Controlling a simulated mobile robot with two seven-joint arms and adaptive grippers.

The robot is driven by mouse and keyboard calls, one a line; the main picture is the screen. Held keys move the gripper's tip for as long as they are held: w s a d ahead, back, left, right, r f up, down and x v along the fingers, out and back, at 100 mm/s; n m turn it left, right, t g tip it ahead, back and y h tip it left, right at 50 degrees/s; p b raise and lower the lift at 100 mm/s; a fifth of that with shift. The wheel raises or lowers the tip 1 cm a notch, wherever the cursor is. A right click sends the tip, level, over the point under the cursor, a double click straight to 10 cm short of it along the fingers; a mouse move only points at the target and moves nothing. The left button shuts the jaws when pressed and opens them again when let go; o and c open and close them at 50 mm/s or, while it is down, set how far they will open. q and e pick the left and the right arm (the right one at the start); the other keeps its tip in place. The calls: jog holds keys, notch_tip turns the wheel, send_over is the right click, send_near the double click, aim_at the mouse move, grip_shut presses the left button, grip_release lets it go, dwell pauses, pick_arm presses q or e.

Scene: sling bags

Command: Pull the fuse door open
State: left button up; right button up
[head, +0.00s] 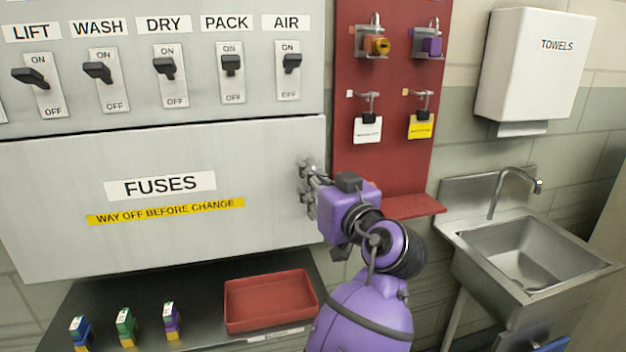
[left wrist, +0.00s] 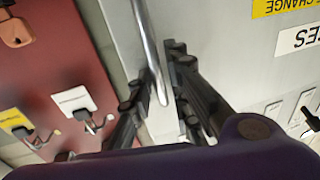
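The grey fuse door (head: 70,205), labelled FUSES with a yellow strip below, hangs flat and looks closed under the switch panel. My purple left gripper (head: 306,186) is at the door's right edge, its dark fingers facing the door. In the left wrist view, a slim metal bar handle (left wrist: 148,45) runs down between the fingers of my left gripper (left wrist: 164,72). A small gap seems to show on each side of the bar, so the fingers look open around it. In the head view the gripper hides the handle. My right gripper is out of view.
A red board (head: 385,165) with hanging locks and tags stands just right of the door. A sink (head: 525,255) and a towel box (head: 535,65) are farther right. Below the door, a dark shelf holds a red tray (head: 270,302) and several coloured fuses (head: 125,325).

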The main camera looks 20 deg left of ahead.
pick_arm(q)
grip_shut()
dwell(0.4)
